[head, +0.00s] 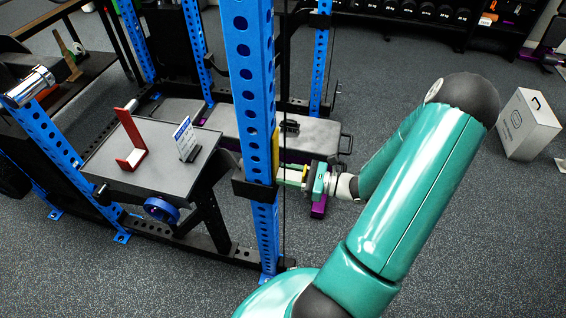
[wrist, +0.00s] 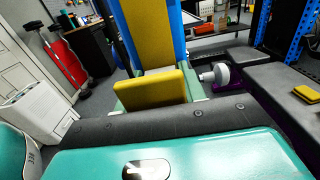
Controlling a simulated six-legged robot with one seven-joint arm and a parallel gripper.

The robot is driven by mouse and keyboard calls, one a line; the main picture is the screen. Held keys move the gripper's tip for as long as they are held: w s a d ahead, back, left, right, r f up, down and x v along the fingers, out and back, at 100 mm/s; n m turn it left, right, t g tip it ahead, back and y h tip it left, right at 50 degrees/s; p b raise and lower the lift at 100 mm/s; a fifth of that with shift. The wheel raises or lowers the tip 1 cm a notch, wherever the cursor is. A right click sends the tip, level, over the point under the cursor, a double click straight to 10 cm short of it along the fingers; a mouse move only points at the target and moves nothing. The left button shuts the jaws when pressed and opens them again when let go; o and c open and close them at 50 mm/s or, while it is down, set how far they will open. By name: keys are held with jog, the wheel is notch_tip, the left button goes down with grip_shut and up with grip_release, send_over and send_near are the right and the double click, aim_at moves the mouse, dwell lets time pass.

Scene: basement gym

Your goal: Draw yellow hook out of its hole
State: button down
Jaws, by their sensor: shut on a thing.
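The yellow hook (head: 276,146) is at the right side of the near blue upright (head: 253,101); in the head view only a thin yellow edge shows. In the wrist view its tall yellow plate (wrist: 152,38) stands against the blue post, and a shorter yellow lip (wrist: 152,89) stands nearer to me. My gripper (head: 305,178) reaches in from the right, close to the upright. In the wrist view, my gripper (wrist: 155,94) is shut on the lip, with pale green fingers at its sides. The hole that takes the hook's pin is hidden.
A black platform (head: 158,174) left of the upright holds a red L-shaped hook (head: 130,142) and a small white sign (head: 185,138). A grey bench (head: 313,139) stands behind the upright. A white box (head: 527,124) is at the far right. Floor right of the rack is mostly clear.

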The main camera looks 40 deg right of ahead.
jog(key=v, duration=0.8)
jog(key=shift+s+d, duration=0.25)
jog(key=shift+s, duration=0.05)
dwell(0.8)
